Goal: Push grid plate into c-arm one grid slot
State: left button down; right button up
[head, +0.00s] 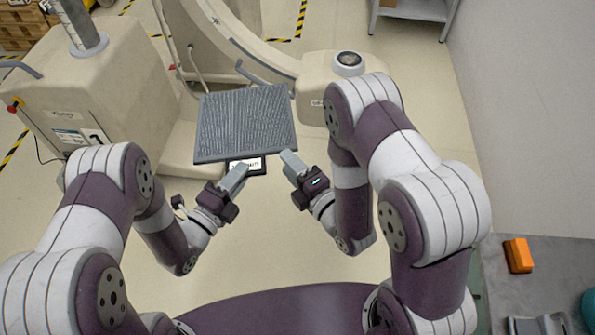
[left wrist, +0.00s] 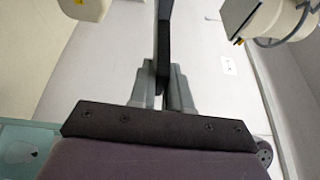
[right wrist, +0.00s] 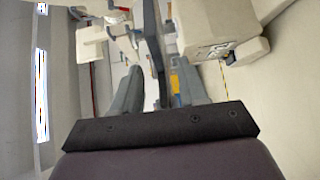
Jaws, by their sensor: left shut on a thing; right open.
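The grid plate (head: 246,118) is a flat, dark grey ribbed panel in the middle of the head view, with a black tab bearing a white label at its near edge. My left gripper (head: 240,174) is shut at this near edge by the tab. The left wrist view shows the dark plate edge-on (left wrist: 163,45) between its fingers. My right gripper (head: 289,162) is open near the plate's near right corner. In the right wrist view a thin dark edge (right wrist: 153,45) lies between its spread fingers. The beige c-arm (head: 245,40) curves behind the plate; its grid slot cannot be made out.
A beige machine cabinet (head: 95,95) stands at left. A beige housing (head: 312,92) with a round dark top is right of the plate. A grey table (head: 515,285) with an orange block (head: 518,255) is at lower right. Open floor lies around my grippers.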

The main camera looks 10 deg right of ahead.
aim_at(267, 139)
pick_arm(q)
jog(key=shift+w, duration=0.1)
pick_arm(e)
jog(key=x, duration=0.9)
jog(key=shift+w+a, duration=0.25)
jog(key=shift+w, duration=0.15)
pick_arm(q)
jog(key=shift+d, duration=0.1)
pick_arm(e)
grip_shut()
pick_arm(q)
jog(key=c, duration=1)
grip_release()
pick_arm(e)
jog(key=shift+r, duration=0.1)
